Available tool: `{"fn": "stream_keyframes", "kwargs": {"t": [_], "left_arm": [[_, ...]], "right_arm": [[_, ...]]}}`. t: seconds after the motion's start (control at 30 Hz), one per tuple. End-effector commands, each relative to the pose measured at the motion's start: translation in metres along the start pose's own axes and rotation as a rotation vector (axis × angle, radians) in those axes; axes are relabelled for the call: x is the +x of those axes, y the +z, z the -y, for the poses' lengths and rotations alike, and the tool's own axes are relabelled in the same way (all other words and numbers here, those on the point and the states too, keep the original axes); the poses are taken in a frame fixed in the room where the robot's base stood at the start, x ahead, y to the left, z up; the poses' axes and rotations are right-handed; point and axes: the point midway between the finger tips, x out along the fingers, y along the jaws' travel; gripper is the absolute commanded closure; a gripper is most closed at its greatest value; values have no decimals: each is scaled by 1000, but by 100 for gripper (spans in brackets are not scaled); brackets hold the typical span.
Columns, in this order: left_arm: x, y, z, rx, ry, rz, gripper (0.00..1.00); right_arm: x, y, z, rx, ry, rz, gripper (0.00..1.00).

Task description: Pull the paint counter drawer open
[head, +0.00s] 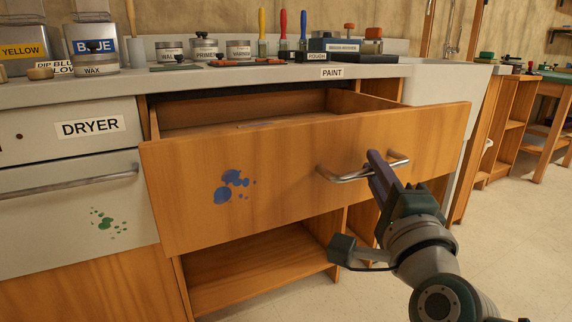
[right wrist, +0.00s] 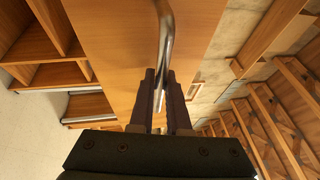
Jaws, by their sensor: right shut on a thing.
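The paint counter drawer (head: 285,178) has a wooden front with blue paint splashes and stands pulled out from the counter, with its open inside (head: 240,115) showing behind the front. A "PAINT" label (head: 332,73) is on the counter edge above it. My right gripper (head: 376,165) is shut on the drawer's metal bar handle (head: 345,178). In the right wrist view the handle (right wrist: 164,40) runs up from between the two fingers of the gripper (right wrist: 160,85). My left gripper is in neither view.
The dryer (head: 70,190) stands left of the drawer. An open shelf (head: 265,278) lies below it. Cans and brushes stand on the countertop (head: 200,82). A sink (head: 440,88) is at the right. The floor (head: 510,245) at right is clear.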

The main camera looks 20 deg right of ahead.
Motion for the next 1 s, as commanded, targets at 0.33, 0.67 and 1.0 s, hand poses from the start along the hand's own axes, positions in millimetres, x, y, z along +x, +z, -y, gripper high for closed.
{"fn": "stream_keyframes", "kwargs": {"t": [0.33,0.67,1.0], "left_arm": [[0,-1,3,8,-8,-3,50],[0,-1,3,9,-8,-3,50],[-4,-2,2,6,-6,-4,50]], "right_arm": [[0,0,-1,0,2,-1,100],[0,0,-1,0,2,0,55],[-12,0,-1,-1,5,0,55]]}}
